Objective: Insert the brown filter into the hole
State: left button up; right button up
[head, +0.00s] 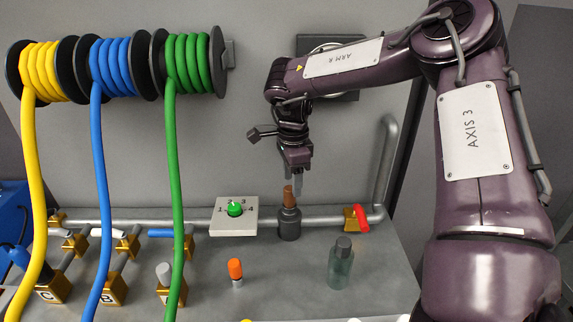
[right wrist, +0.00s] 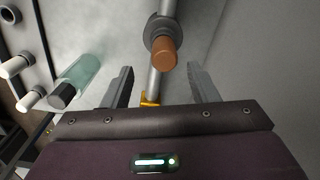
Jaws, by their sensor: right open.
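The brown filter (head: 288,196) stands upright with its lower end in the dark round holder (head: 289,223) on the grey pipe, and its upper part sticks out. In the right wrist view the filter (right wrist: 166,53) shows end-on, with the dark holder ring (right wrist: 156,29) behind it. My right gripper (head: 297,190) hangs just above and beside the filter in the head view. Its two fingers are apart, with the filter's end beyond the gap between the tips (right wrist: 162,76). It holds nothing. How deep the filter sits is hidden. My left gripper is not in view.
A greenish bottle (head: 341,265) and an orange-capped piece (head: 235,270) stand in front. Yellow, blue and green hoses (head: 172,180) hang at left.

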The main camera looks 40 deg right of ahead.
aim_at(290, 188)
jog(key=f, duration=0.4)
jog(key=shift+w+a+p, duration=0.1)
jog(key=shift+w+p, duration=0.2)
jog(key=shift+w, duration=0.1)
jog(key=shift+s+f, duration=0.1)
jog(key=shift+f, duration=0.25)
jog(key=c, duration=1.1)
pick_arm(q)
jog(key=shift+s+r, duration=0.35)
pick_arm(e)
jog(key=shift+o, duration=0.2)
pick_arm(q)
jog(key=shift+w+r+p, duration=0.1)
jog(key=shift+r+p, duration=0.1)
jog(key=shift+p, duration=0.1)
pick_arm(e)
jog(key=shift+r, duration=0.4)
jog(key=shift+r, duration=0.15)
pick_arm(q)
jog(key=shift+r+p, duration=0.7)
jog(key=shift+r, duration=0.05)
pick_arm(e)
jog(key=shift+r, duration=0.95)
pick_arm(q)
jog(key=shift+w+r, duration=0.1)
pick_arm(e)
jog(key=shift+r, duration=0.1)
